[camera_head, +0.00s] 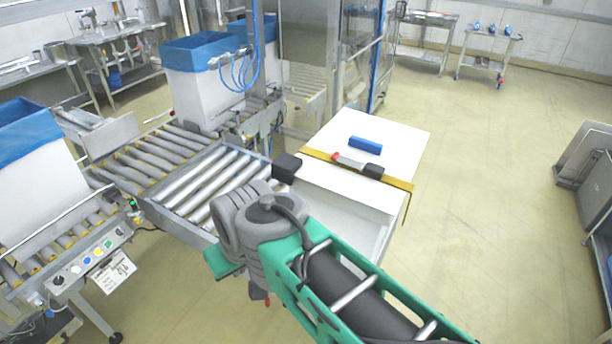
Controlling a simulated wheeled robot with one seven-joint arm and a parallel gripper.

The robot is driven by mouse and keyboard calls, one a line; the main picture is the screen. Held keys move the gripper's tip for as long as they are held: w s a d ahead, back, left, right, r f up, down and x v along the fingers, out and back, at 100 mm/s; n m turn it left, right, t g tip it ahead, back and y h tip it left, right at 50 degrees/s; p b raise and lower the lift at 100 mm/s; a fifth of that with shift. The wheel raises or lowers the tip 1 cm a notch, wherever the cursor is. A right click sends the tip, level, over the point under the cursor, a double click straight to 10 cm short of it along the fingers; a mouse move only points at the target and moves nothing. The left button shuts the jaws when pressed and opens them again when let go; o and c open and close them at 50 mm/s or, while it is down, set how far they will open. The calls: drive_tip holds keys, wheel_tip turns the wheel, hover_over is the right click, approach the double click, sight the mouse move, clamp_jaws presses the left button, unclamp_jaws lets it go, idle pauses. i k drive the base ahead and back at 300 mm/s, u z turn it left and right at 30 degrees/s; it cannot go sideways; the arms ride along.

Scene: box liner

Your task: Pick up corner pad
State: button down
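No part is clearly marked as the corner pad. A black block (286,167) sits at the left edge of the white box, near the left end of a yellow strap (401,184), and may be the pad. I cannot tell whether it touches the box. A blue block (366,144) lies on top of the white box (400,138), behind the strap. My green and grey arm reaches in from the lower right, its wrist in front of the box's left side. My gripper's fingers cannot be made out.
A red-and-black tool (358,166) lies along the strap on the box. A control panel (87,262) stands at lower left. Open floor (490,180) lies right of the box.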

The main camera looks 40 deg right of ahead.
sight(284, 167)
drive_tip(key=u, duration=0.35)
drive_tip(key=k, duration=0.15)
drive_tip(key=z, duration=1.1)
drive_tip(key=i, duration=0.45)
drive_tip(key=u, duration=0.5)
drive_tip(key=k, duration=0.6)
drive_tip(key=u, duration=1.2)
drive_tip(key=i, duration=1.5)
drive_tip(key=z, duration=0.95)
drive_tip(key=i, duration=0.65)
drive_tip(key=z, duration=0.7)
